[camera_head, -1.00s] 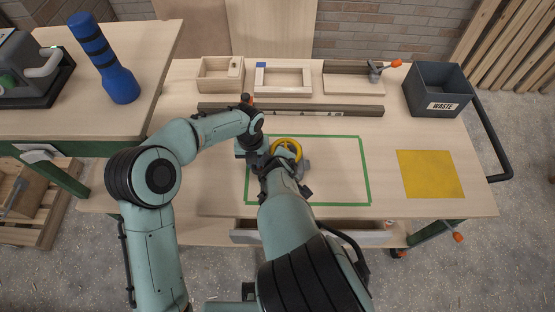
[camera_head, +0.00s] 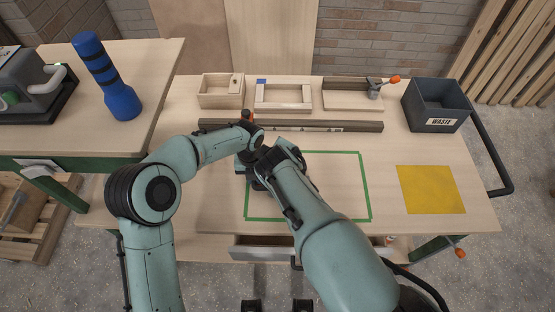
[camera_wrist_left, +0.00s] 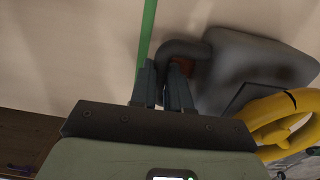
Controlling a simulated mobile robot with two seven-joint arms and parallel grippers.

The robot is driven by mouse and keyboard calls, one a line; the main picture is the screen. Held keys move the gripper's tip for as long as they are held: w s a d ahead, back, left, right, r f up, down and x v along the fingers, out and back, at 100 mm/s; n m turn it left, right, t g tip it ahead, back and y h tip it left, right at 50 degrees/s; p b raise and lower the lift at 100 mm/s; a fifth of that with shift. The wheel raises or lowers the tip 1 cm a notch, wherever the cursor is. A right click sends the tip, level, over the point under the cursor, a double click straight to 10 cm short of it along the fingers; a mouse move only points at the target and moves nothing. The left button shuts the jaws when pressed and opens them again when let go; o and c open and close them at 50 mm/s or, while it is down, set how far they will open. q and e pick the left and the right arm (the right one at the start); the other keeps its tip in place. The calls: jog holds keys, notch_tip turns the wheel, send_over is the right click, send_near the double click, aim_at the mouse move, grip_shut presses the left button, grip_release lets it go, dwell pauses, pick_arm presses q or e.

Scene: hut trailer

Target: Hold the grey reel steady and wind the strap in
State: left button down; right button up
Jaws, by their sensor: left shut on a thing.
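The grey reel (camera_wrist_left: 250,62) shows in the left wrist view, with a dark bent part (camera_wrist_left: 190,48) at its left and a yellow ring (camera_wrist_left: 262,112) at its right. My left gripper (camera_wrist_left: 164,68) is shut on the reel at the end of that bent part. In the head view my left gripper is mostly covered by the arms, near the left side of the green-taped area. My right arm (camera_head: 300,200) reaches over the same spot and hides the reel; its finger gap is not visible. I cannot make out the strap.
Green tape (camera_head: 368,190) outlines an area on the bench, clear at its right. A dark bar (camera_head: 330,126) runs behind it, with wooden trays (camera_head: 222,101) further back. A yellow mat (camera_head: 430,190) and a waste bin (camera_head: 436,115) are at the right.

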pick_arm(q)
jog(key=c, duration=1)
grip_release()
jog(key=shift+r, duration=0.1)
